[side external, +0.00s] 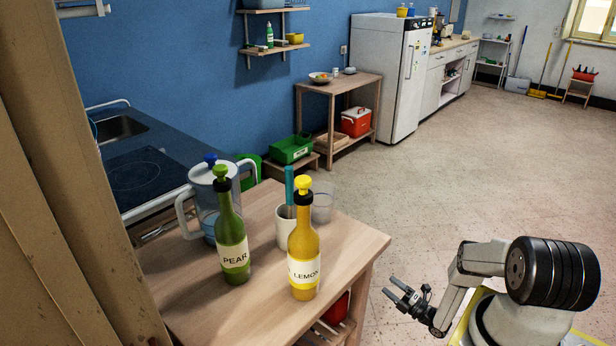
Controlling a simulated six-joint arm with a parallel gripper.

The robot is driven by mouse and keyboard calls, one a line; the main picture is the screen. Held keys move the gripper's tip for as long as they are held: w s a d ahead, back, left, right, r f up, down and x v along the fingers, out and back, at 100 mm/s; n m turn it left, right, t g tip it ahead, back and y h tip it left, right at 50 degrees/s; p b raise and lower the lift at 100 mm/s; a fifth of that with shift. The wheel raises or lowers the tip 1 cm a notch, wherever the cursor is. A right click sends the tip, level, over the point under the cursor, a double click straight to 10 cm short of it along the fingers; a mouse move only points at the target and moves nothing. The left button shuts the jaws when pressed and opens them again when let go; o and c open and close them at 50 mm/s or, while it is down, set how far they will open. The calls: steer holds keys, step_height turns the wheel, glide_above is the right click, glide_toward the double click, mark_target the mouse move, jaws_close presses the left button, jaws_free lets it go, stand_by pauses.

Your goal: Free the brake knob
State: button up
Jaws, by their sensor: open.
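I cannot make out a brake knob in this view. My gripper (390,286) is at the lower right, beyond the right edge of the wooden table (345,243). Its two fingers point left and are apart, with nothing between them. On the table stand a green bottle labelled PEAR (232,240) with a green stopper and a yellow bottle labelled LEMON (303,260) with a yellow stopper. Both are upright and apart from my gripper.
A clear jug (207,200) with a blue-topped lid, a white cup (286,228) holding a teal-handled tool, and a clear glass (322,203) stand behind the bottles. A brown panel (60,180) blocks the left side. The floor (470,170) behind my arm is clear.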

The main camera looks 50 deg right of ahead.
steer(key=shift+w, duration=0.1)
steer(key=w+d+r+g+y, duration=0.1)
steer(key=w+r+g, duration=0.3)
steer(key=g, duration=0.6)
steer(key=w+d+r+g+y, duration=0.2)
steer(key=r+g, duration=0.4)
steer(key=g, duration=0.4)
steer(key=shift+w+r+y, duration=0.3)
steer(key=shift+w+y, duration=0.4)
steer(key=shift+w, duration=0.4)
steer(key=shift+f, duration=0.1)
